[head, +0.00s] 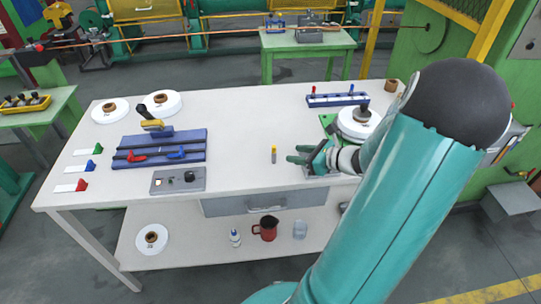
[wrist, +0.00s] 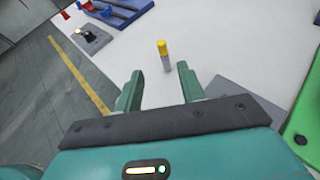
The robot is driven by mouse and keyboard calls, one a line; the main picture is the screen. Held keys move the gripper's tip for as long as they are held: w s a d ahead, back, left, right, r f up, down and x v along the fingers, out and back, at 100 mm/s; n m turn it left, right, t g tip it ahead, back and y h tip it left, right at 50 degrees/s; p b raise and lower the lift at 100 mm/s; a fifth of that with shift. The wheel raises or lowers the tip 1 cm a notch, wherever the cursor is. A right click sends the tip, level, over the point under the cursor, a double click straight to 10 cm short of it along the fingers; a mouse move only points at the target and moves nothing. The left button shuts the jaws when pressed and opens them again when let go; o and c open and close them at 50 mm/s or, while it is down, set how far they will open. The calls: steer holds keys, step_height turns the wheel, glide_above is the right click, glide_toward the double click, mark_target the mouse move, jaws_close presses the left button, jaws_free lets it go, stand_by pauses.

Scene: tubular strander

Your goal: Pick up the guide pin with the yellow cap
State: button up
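The guide pin (head: 273,155) stands upright on the white tabletop near its front edge, with a yellow cap over a grey body. It also shows in the wrist view (wrist: 163,55), ahead of my fingertips and between their lines. My gripper (head: 298,155) is just to the right of the pin in the head view, with its green fingers pointing left towards it. In the wrist view the two fingers (wrist: 156,82) are apart with nothing between them. The gripper is open and not touching the pin.
The white workbench (head: 235,120) has free room around the pin. A green tray (wrist: 303,125) and a grey plate (wrist: 250,98) are close on the right. A blue rack (head: 337,99) stands behind.

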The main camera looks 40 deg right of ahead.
mark_target(274, 155)
steer(key=x, duration=1.2)
steer(key=shift+w+d+f, duration=0.1)
steer(key=shift+d, duration=0.15)
jaws_close()
